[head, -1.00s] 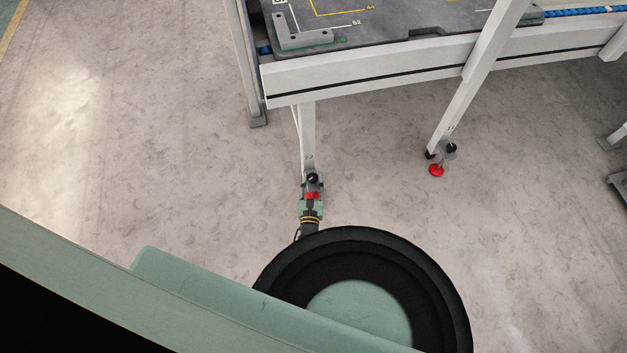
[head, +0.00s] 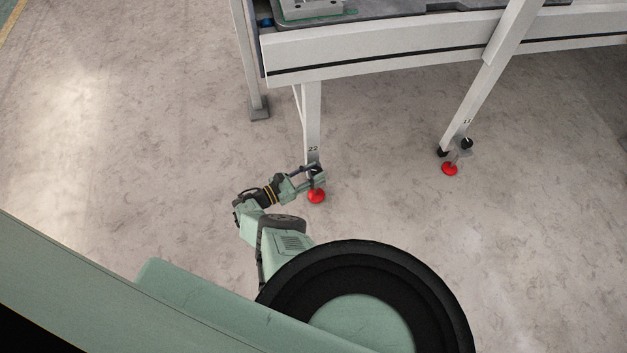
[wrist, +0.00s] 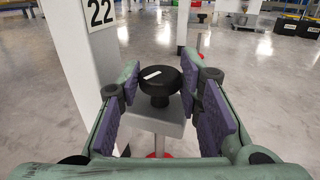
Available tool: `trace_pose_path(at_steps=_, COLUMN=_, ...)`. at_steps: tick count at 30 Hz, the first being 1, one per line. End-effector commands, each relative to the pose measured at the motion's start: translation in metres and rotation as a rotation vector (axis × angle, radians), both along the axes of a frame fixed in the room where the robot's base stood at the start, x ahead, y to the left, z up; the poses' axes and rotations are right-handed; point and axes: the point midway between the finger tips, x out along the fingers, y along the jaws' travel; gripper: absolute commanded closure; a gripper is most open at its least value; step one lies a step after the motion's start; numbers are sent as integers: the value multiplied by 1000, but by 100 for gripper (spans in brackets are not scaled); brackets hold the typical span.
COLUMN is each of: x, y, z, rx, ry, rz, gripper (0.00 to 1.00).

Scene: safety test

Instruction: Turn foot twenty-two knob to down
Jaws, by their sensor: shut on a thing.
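The foot twenty-two knob (wrist: 161,84) is a round black knob with a white mark on top, on a grey bracket (wrist: 160,115) beside the white leg (wrist: 78,50). The number plate 22 (wrist: 99,13) is on that leg. My gripper (head: 316,173) reaches the knob from the left in the head view. In the wrist view its purple-padded fingers stand on both sides of the knob, shut on it. The white mark lies slightly slanted, toward the left part of the knob top. A red foot pad (head: 316,197) is below; most of the knob is hidden in the head view.
The white table frame (head: 380,52) is above. Another leg (head: 490,75), with its own black knob (head: 467,143) and red foot pad (head: 450,169), stands to the right. The floor (head: 380,210) between the feet is clear.

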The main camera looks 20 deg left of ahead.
Motion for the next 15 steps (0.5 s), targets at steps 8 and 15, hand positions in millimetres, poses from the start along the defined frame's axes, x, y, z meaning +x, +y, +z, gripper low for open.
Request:
trace_pose_path(at_steps=8, x=6, y=4, z=-8, rx=4, ry=-6, rz=-250, gripper=96)
trace_pose_path(at_steps=15, x=8, y=5, z=-7, rx=2, ry=-5, rz=-419, gripper=96)
